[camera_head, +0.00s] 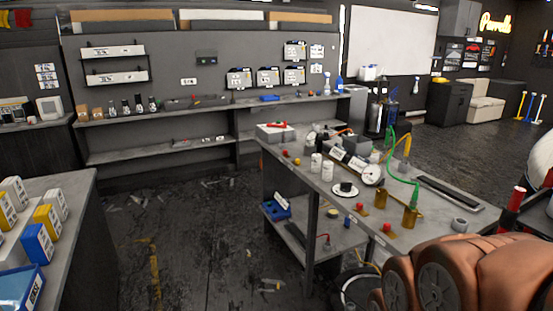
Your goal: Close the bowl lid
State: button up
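I cannot pick out a bowl with a lid for certain. A small dark round thing (346,187) sits on a white saucer-like dish (337,193) on the grey workbench (325,205). A round white rim (345,290) shows low beside the bench, partly cut off and hidden; I cannot tell what it is. Large copper-coloured parts at the lower right look like my own arm. My gripper's fingers are not in view.
The bench also holds white jars (316,163), a round gauge (372,175), brass cylinders (410,216) and a green hose (398,172). A counter with yellow, blue and white boxes (38,243) stands at left. The dark floor (190,240) between is mostly open, with scattered litter.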

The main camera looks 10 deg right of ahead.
aim_at(325, 137)
jog(key=z, duration=0.1)
jog(key=i, duration=0.85)
jog(key=u, duration=1.15)
jog(key=i, duration=1.25)
jog(key=z, duration=0.4)
